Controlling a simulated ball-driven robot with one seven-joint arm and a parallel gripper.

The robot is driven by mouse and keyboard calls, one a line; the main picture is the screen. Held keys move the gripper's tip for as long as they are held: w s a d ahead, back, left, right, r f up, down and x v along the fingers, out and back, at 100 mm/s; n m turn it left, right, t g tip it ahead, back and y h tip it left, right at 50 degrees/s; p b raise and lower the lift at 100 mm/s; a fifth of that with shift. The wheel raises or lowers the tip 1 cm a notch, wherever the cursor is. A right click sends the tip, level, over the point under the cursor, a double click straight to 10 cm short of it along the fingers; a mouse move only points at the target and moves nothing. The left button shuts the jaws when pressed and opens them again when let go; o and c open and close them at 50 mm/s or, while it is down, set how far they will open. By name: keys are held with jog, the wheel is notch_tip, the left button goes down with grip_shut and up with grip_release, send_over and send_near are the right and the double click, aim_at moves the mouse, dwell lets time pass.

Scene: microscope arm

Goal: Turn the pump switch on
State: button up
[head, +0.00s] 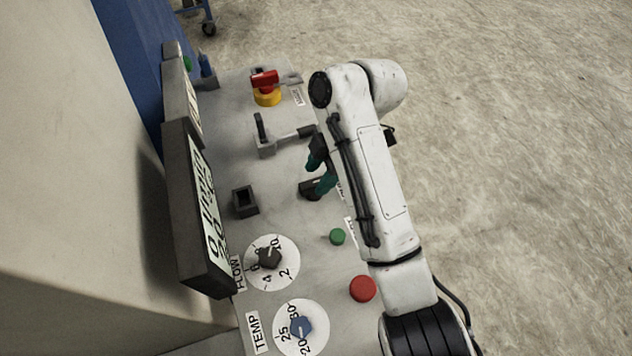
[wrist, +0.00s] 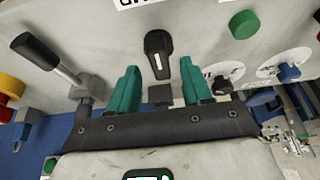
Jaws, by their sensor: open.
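The pump switch (wrist: 157,52) is a black rotary knob with a white line on it, on the grey panel. The panel label above it in the wrist view is cut off by the picture edge. In the head view the dark switch (head: 308,189) is partly hidden by my gripper. My gripper (wrist: 160,78) has two teal fingers, open and empty. In the wrist view the fingers point toward the panel, one on each side of the switch. In the head view the gripper (head: 321,172) is low over the panel. I cannot tell whether a finger touches the knob.
A lever (head: 298,133) and a red and yellow knob (head: 266,90) lie beyond my gripper. A dark square socket (head: 245,201), a flow dial (head: 270,258), a temp dial (head: 300,327), a green button (head: 337,237) and a red button (head: 362,288) are nearby. Display screens (head: 205,215) stand at left.

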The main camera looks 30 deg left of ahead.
aim_at(313, 186)
jog(key=shift+x, duration=1.2)
jog(key=shift+c, duration=0.3)
jog(key=shift+p, duration=0.3)
grip_shut()
